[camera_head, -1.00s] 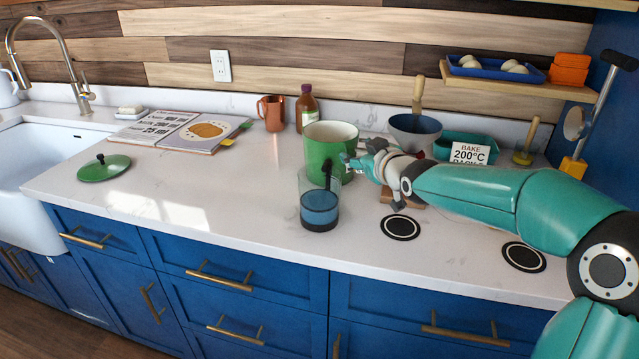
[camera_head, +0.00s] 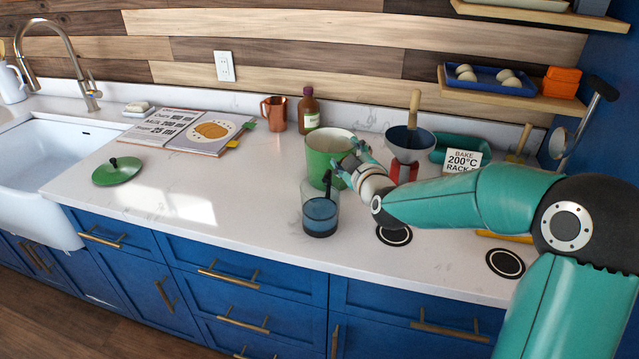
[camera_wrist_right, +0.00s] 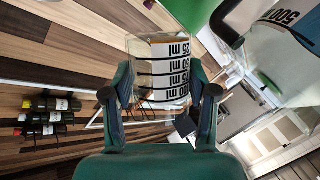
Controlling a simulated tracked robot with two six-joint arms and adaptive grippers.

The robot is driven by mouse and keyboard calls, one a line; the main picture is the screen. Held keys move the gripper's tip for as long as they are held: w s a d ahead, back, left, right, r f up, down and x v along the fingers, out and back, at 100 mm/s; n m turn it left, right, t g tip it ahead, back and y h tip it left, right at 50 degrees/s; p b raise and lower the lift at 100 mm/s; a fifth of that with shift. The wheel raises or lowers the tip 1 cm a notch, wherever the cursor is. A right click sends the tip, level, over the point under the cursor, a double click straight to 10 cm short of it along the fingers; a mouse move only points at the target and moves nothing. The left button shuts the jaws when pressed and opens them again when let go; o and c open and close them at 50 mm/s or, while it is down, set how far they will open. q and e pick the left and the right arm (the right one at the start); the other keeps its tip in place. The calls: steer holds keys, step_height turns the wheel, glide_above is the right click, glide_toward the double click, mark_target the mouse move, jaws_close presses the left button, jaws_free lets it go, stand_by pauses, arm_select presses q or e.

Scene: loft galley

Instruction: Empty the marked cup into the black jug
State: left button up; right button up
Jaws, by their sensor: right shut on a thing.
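My right gripper (camera_head: 350,167) is shut on a small clear cup (camera_wrist_right: 165,75) with printed ml marks. The cup shows between the fingers in the right wrist view; in the head view I cannot make it out clearly. The clear jug (camera_head: 319,215) with a black handle holds blue liquid and stands upright near the counter's front edge. My right gripper is just above and to the right of it. In the right wrist view the jug (camera_wrist_right: 275,48) is at upper right, beside the cup. The cup's contents are unclear. My left gripper is not in view.
A green pot (camera_head: 318,155) stands just behind the jug. A funnel-like bowl (camera_head: 412,143), a recipe sign (camera_head: 463,161) and black round mats (camera_head: 394,236) are at right. A green lid (camera_head: 117,171) and open book (camera_head: 190,130) lie left. The counter left of the jug is clear.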

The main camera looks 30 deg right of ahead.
steer(key=shift+s+a, duration=0.1)
steer(key=shift+f+n, duration=0.25)
steer(key=shift+n, duration=0.35)
steer(key=shift+h, duration=0.3)
steer(key=shift+f, duration=0.1)
steer(key=shift+n+t, duration=0.3)
steer(key=shift+n, duration=0.1)
steer(key=shift+p, duration=0.3)
steer(key=shift+r, duration=0.25)
steer(key=shift+n, duration=0.3)
steer(key=shift+a+r+p, duration=0.1)
steer(key=shift+p, duration=0.2)
